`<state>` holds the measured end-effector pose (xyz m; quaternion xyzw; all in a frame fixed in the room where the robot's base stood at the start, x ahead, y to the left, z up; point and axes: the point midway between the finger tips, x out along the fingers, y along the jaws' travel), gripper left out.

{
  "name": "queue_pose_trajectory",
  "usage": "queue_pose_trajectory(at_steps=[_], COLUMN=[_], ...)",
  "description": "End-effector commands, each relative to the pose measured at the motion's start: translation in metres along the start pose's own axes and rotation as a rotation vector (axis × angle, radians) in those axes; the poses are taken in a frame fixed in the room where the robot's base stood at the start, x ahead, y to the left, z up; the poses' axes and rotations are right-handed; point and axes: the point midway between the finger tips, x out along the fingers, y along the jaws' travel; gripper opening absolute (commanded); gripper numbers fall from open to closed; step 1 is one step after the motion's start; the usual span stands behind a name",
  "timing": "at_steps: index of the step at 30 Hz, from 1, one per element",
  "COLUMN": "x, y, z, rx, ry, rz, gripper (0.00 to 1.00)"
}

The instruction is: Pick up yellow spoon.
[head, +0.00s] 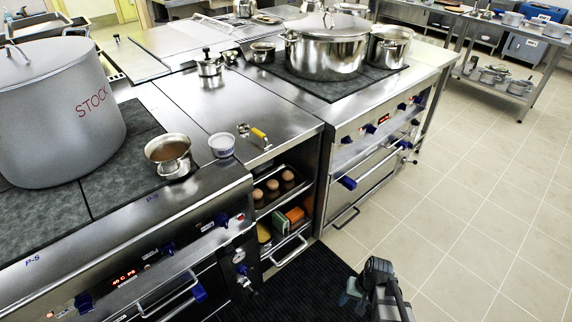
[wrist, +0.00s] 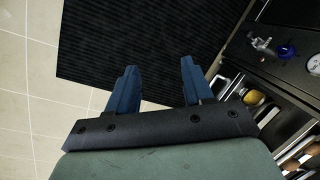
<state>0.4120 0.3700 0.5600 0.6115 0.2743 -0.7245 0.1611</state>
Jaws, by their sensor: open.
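A spoon-like utensil with a yellow handle (head: 260,133) and a shiny metal end lies on the steel counter, right of a small white bowl. I take it to be the yellow spoon; it does not show in the wrist view. My gripper (head: 350,293) is low in front of the counter, over the floor, well apart from the utensil. In the wrist view my gripper (wrist: 158,68) has its two blue fingers spread, with only the dark mat between them.
The white bowl (head: 222,145) and a small pot of brown liquid (head: 172,155) stand left of the utensil. Below the counter are open shelves (head: 290,250) with projecting handles. A large stockpot (head: 62,112) stands at left. Tiled floor (head: 470,220) is free at right.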

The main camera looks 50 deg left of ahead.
Motion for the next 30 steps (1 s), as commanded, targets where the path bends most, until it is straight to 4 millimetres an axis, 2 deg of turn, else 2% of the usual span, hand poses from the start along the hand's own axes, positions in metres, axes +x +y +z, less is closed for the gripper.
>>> queue_pose_trajectory(at_steps=[1,8,12,15,18,21,25,30], x=[-0.009,-0.063,-0.112,-0.155,-0.197,-0.231,-0.261,-0.292], y=[-0.028,-0.157,-0.243,-0.295,-0.327,-0.348,-0.364,-0.367], z=[-0.021,-0.086,-0.123,-0.15,-0.177,-0.2,-0.227,-0.249], rx=[-0.024,-0.149,-0.263,-0.346,-0.41,-0.468,-0.528,-0.606], ry=[0.03,0.162,0.271,0.376,0.498,0.629,0.817,1.067], rz=[-0.038,-0.271,-0.458,-0.603,-0.726,-0.827,-0.912,-0.914], gripper=[0.51,0.51,0.51,0.51,0.51,0.51,0.51,0.51])
